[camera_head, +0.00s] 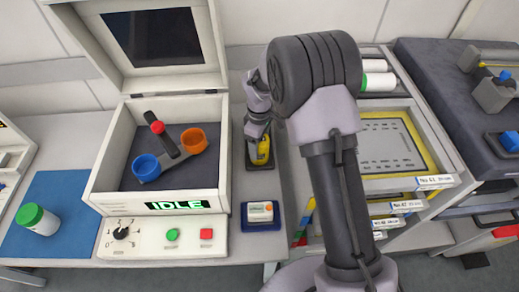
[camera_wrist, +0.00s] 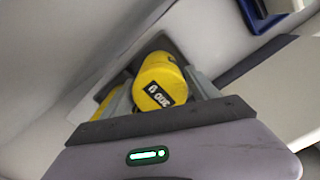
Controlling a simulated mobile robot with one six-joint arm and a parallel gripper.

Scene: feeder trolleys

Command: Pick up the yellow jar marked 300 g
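The yellow jar (camera_wrist: 160,75) has a black label reading 300 g on its end and shows in the middle of the wrist view. My gripper (camera_wrist: 158,86) has one finger on each side of it; the fingers stand apart, and any contact is hard to make out. A second yellow thing (camera_wrist: 108,104) shows at the left, partly hidden by the left finger. In the head view my gripper (camera_head: 258,138) points down at a dark narrow tray (camera_head: 259,191), where yellow (camera_head: 263,151) shows just beneath it.
An open-lidded machine (camera_head: 160,235) with a blue and an orange cup stands left of the tray. Drawers (camera_head: 395,150) are at right.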

